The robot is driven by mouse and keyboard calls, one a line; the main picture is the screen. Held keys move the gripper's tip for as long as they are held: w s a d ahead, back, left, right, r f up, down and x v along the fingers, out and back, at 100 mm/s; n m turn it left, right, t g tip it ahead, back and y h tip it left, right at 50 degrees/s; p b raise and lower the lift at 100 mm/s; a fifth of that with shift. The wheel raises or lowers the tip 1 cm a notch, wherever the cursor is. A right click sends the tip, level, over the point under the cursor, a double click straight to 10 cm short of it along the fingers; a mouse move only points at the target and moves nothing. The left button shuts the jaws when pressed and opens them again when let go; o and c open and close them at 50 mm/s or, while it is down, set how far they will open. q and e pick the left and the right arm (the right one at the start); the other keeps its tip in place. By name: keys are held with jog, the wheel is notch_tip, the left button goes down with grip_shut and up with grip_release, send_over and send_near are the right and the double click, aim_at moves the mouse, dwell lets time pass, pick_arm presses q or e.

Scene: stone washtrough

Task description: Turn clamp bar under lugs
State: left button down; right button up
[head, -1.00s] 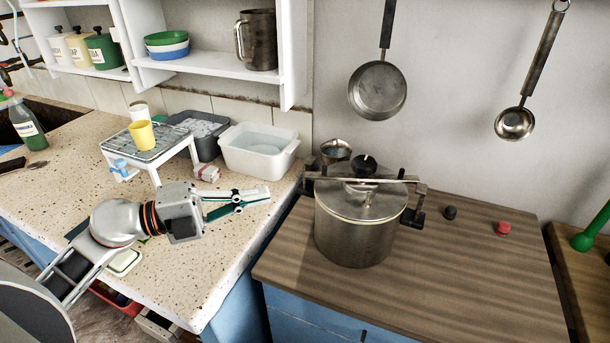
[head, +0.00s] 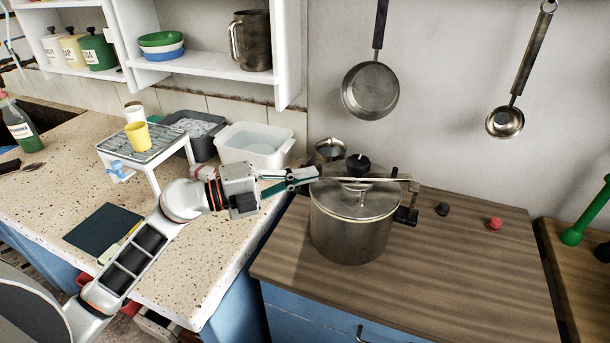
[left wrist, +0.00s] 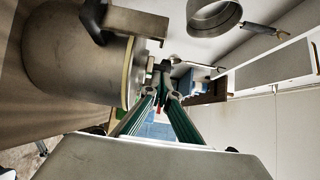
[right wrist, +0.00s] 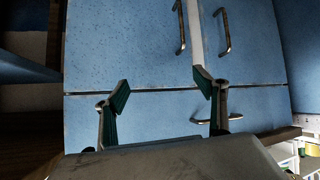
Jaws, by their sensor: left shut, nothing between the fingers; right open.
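A steel pot (head: 350,232) with a lid stands on the brown wooden worktop. A flat metal clamp bar (head: 378,180) lies across the lid below a black knob (head: 358,164). A dark lug bracket (head: 407,213) shows at the pot's right side; the left lug is hidden behind my gripper. My left gripper (head: 313,174) is shut and empty, its tips at the bar's left end; I cannot tell whether they touch. In the left wrist view the pot (left wrist: 75,65) lies beside the fingers (left wrist: 157,75). My right gripper (right wrist: 163,85) is open and empty before blue cabinet doors.
A white basin (head: 255,148) and a small white rack (head: 150,150) stand on the speckled counter at left. A metal cup (head: 330,150) is behind the pot. Black (head: 443,209) and red (head: 494,223) knobs lie to its right. A pan (head: 370,92) and ladle (head: 505,122) hang above.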

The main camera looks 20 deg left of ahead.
pick_arm(q)
jog(key=shift+w+a+f+m+g+h+b, duration=0.1)
jog(key=shift+w+a+m+g+h+b, duration=0.2)
jog(key=shift+w+g+b, duration=0.25)
jog(key=shift+w+a+m+g+h+b, duration=0.15)
jog(key=shift+w+m+g+h+b, duration=0.25)
jog(key=shift+b, duration=0.25)
jog(key=shift+w+a+p, duration=0.15)
jog(key=shift+w+p, duration=0.15)
jog(key=shift+w, duration=0.05)
